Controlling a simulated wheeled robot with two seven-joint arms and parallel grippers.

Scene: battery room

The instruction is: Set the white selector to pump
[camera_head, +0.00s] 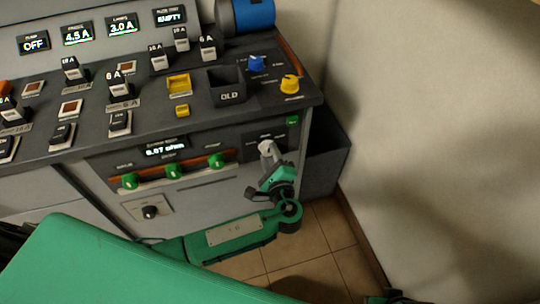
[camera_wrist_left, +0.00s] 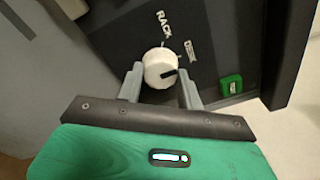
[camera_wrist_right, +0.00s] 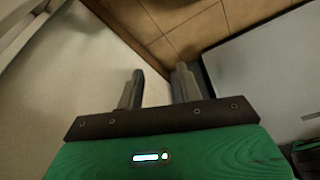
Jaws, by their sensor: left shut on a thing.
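The white selector (camera_wrist_left: 157,62) is a round knob with a black mark on the dark front panel (camera_wrist_left: 120,28). The label RACK is above it in the left wrist view, with a smaller label to its upper right that I cannot read. The black mark points right and slightly down there, toward the right finger. My left gripper (camera_wrist_left: 160,78) is shut on the selector, one finger on each side. In the head view the left gripper (camera_head: 268,158) is at the panel's right end. My right gripper (camera_wrist_right: 158,82) is open and empty, away from the panel.
Green knobs (camera_head: 173,171) sit left of the selector under a display. A black knob (camera_head: 150,212) is lower left. The console top holds a yellow knob (camera_head: 290,83), a blue knob (camera_head: 257,63) and a bin marked OLD (camera_head: 228,97). A pale wall (camera_head: 440,120) is at right.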

